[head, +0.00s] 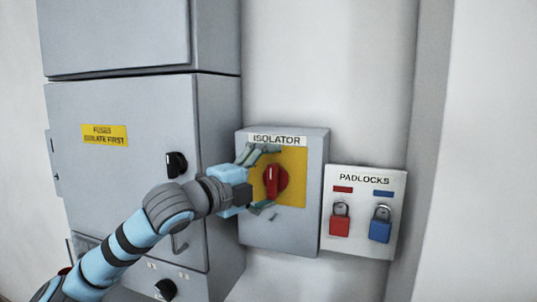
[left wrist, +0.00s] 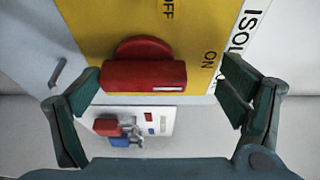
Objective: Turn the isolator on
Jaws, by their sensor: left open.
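The grey isolator box (head: 285,228) has a yellow plate (head: 297,185) under the label ISOLATOR. A red rotary handle (head: 271,182) is at the plate's middle and stands upright in the head view. In the left wrist view the handle (left wrist: 143,76) lies sideways, its white mark at the end on the ON word's side; OFF is at the top edge. My left gripper (head: 268,180) is open around the handle, one finger above and one below. My right gripper is not in view.
A padlock board (head: 363,250) with a red padlock (head: 339,222) and a blue padlock (head: 380,226) hangs right of the isolator. A tall grey cabinet (head: 120,190) with a black knob (head: 176,164) stands to the left. Bare wall lies above the isolator.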

